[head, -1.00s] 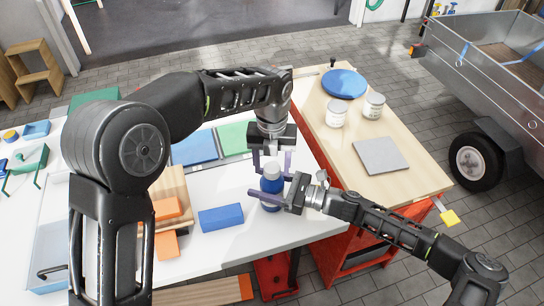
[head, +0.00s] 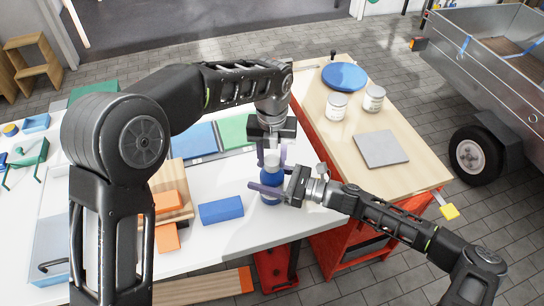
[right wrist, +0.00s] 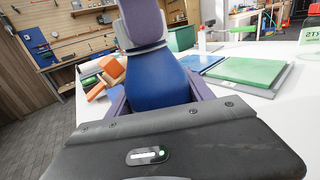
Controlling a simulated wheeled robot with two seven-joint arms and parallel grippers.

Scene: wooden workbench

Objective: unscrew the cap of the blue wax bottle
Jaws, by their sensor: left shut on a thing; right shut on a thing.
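The blue wax bottle (head: 270,187) stands upright near the front right edge of the white bench. My right gripper (head: 268,190) is shut on the bottle's body from the right, with a finger along each side. My left gripper (head: 272,160) reaches down from above and is shut on the pale cap (head: 269,160) at the bottle's top. In the right wrist view a purple left finger (right wrist: 143,22) hides most of the cap, so I cannot tell how loose it is.
A blue block (head: 221,210) lies just left of the bottle, with orange blocks (head: 166,220) beyond. Blue and green panels (head: 195,142) lie behind. To the right, a wooden-topped bench holds two white tins (head: 337,106), a blue disc (head: 344,77) and a grey plate (head: 381,149).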

